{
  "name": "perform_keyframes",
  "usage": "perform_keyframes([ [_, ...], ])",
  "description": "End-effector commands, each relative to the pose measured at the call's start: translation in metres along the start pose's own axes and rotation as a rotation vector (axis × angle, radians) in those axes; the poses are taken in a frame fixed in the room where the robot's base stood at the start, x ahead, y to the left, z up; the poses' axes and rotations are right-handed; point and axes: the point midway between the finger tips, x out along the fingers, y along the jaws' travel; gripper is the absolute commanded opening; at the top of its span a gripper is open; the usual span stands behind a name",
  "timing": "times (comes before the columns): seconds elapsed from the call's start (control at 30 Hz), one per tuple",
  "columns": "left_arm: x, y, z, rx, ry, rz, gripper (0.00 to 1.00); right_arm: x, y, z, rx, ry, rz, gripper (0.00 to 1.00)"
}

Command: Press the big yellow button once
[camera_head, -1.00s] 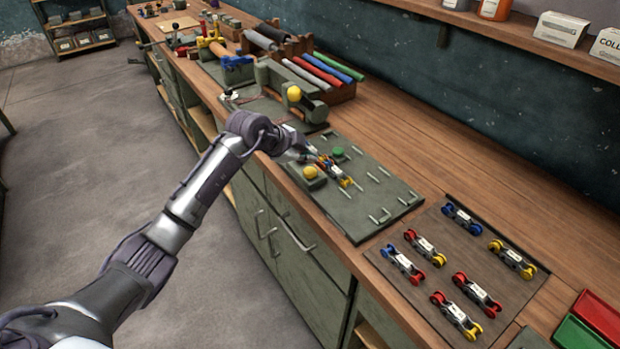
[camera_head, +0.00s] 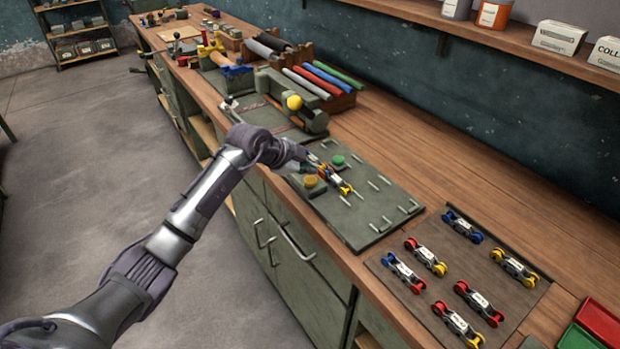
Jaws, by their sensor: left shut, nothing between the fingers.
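The yellow button (camera_head: 310,181) sits near the front left corner of the green-grey panel (camera_head: 362,222) on the bench. It looks dull and low. My left gripper (camera_head: 316,165) is shut and empty, just behind the button in the picture; I cannot tell whether it touches the button. A link piece with red, blue and yellow ends (camera_head: 335,180) lies on the panel just right of the button, close to the fingertips. A green button (camera_head: 338,160) is behind that piece. My right gripper is not in view.
Several link pieces lie on a brown board (camera_head: 396,294) at the right. A machine with a yellow knob (camera_head: 294,102) stands behind the panel, by a rack of coloured rolls (camera_head: 324,80). Red and green trays (camera_head: 600,318) are at the lower right. Bare bench lies behind the panel.

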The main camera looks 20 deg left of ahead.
Motion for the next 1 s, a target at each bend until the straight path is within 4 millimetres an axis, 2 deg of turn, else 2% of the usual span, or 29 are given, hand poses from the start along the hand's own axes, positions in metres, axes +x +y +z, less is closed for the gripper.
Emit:
perform_keyframes([
  [1.0,0.0058,0.0045,0.0044,0.0,0.0,0.0,0.0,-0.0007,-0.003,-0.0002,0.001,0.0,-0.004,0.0],
])
